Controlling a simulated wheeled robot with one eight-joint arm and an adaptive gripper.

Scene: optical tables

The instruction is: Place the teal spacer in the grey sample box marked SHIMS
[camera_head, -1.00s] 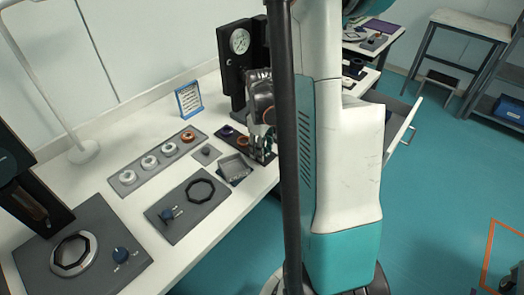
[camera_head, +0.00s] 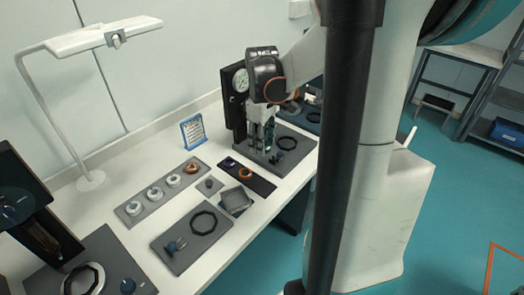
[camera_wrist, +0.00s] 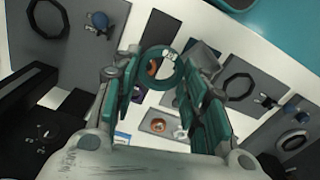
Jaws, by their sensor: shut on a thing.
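The teal spacer (camera_wrist: 179,77) is a ring held between the fingertips of my gripper (camera_wrist: 160,68) in the wrist view. My gripper is shut on it. In the head view my gripper (camera_head: 262,150) points down in front of the black gauge stand, and I cannot make out the spacer there. The grey sample box (camera_head: 236,201) is a small open box on the white table, nearer the front edge than my gripper and a little left of it. In the wrist view the box (camera_wrist: 203,55) shows beside the right finger, partly hidden. Its marking is not readable.
A black mat (camera_head: 263,185) with a purple ring (camera_head: 228,162) and an orange ring (camera_head: 245,174) lies beside the box. A grey plate (camera_head: 180,262) with a black ring is on its other side. The gauge stand (camera_head: 235,110) rises behind. A lamp (camera_head: 60,110) stands at left.

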